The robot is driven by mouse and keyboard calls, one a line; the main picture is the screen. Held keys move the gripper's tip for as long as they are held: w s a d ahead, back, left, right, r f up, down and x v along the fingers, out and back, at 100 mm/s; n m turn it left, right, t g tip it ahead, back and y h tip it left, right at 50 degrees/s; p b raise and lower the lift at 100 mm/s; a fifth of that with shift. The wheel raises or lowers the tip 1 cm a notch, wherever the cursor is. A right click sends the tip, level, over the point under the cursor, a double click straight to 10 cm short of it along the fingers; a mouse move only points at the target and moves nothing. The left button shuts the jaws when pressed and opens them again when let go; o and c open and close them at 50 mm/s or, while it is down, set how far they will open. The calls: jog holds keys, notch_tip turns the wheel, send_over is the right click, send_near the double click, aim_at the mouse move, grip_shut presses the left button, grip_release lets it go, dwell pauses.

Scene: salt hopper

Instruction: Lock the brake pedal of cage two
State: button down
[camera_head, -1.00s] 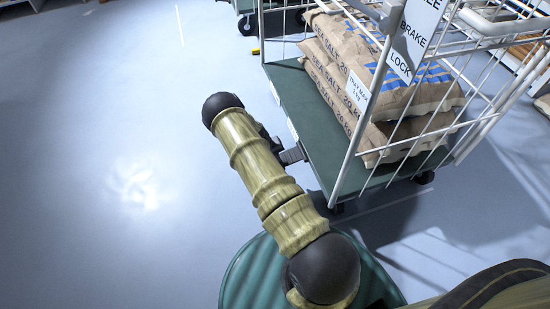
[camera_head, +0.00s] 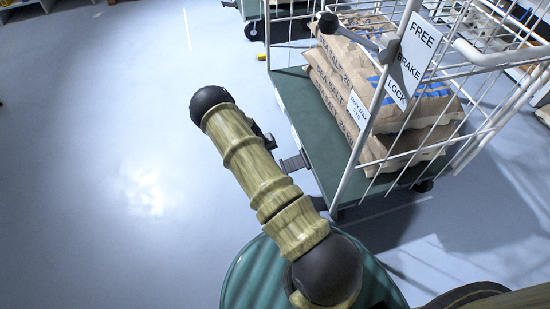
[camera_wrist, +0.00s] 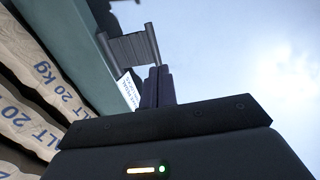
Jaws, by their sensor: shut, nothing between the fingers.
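The brake pedal (camera_head: 293,162) is a grey ribbed plate sticking out from the left side of the wire cage's green base (camera_head: 312,135). In the wrist view the pedal (camera_wrist: 132,47) shows just beyond my gripper (camera_wrist: 158,72). My gripper's dark fingers are together, empty, and their tips overlap the pedal's near right edge in the picture. I cannot tell whether they touch it. A white label (camera_wrist: 129,88) sits on the base beside the pedal. A sign (camera_head: 412,60) on the cage reads FREE, BRAKE, LOCK, next to a grey lever (camera_head: 355,38).
Salt sacks (camera_head: 400,105) are stacked on the cage's base. White wire walls (camera_head: 352,165) and castors bound the cage. Another green trolley base (camera_head: 250,8) stands at the back. The blue-grey floor (camera_head: 100,140) to the left is clear.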

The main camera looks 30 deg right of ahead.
jog(key=p+v, duration=0.1)
jog(key=v, duration=0.3)
jog(key=shift+a, duration=0.1)
dwell(0.3)
jog(key=s+a+r+t+y, duration=0.1)
jog(key=s+a+r, duration=0.15)
jog(key=r, duration=0.55)
jog(key=s+a+r+y, duration=0.1)
jog(key=s+a+r, duration=0.15)
jog(key=r, duration=0.45)
jog(key=s+a+r+t+y, duration=0.1)
jog(key=s+a+r, duration=0.15)
jog(key=r, duration=0.55)
jog(key=s+a+r+n+t+y+p, duration=0.1)
jog(key=s+a+r+n+y+p, duration=0.15)
jog(key=s+r, duration=1.15)
jog(key=w+a+p+v, duration=0.1)
jog(key=w+p+v, duration=0.2)
jog(key=p+v, duration=1.4)
jog(key=w+a+r+p+v, duration=0.1)
jog(key=w+p+v, duration=0.2)
jog(key=p+v, duration=1.5)
jog(key=shift+a+r+m+h+p, duration=0.35)
jog(key=shift+a+h+p, duration=0.1)
jog(key=shift+a+p, duration=0.5)
jog(key=shift+d, duration=0.1)
